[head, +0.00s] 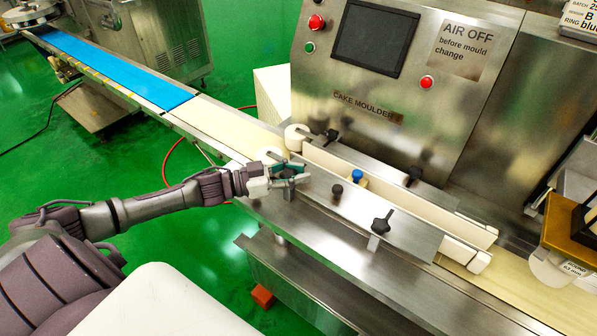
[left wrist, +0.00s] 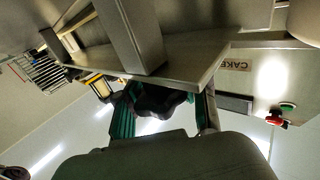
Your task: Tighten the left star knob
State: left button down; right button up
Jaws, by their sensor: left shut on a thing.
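My left gripper (head: 287,180) is at the left end of the near metal guide plate (head: 345,205) on the conveyor. It is shut on the left star knob, which is mostly hidden by the fingers in the head view. In the left wrist view, the black left star knob (left wrist: 158,100) sits between the two green-padded fingers of the left gripper (left wrist: 162,112). The knob's turn and how tight it sits cannot be told. Another black star knob (head: 382,222) stands toward the right end of the same plate. My right gripper is not in view.
The far guide rail (head: 375,160) carries more black knobs. The cake moulder panel (head: 400,75) rises behind. A blue belt (head: 115,65) runs to the upper left.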

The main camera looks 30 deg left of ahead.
pick_arm(q)
jog(key=shift+f, duration=0.2)
jog(key=c, duration=1.1)
grip_release()
jog(key=shift+o, duration=1)
jog(key=shift+s+a+r, duration=0.1)
jog(key=shift+s+a, duration=0.05)
jog(key=shift+a, duration=0.05)
jog(key=v, duration=1.1)
jog(key=shift+s+a, duration=0.35)
jog(key=shift+o, duration=0.3)
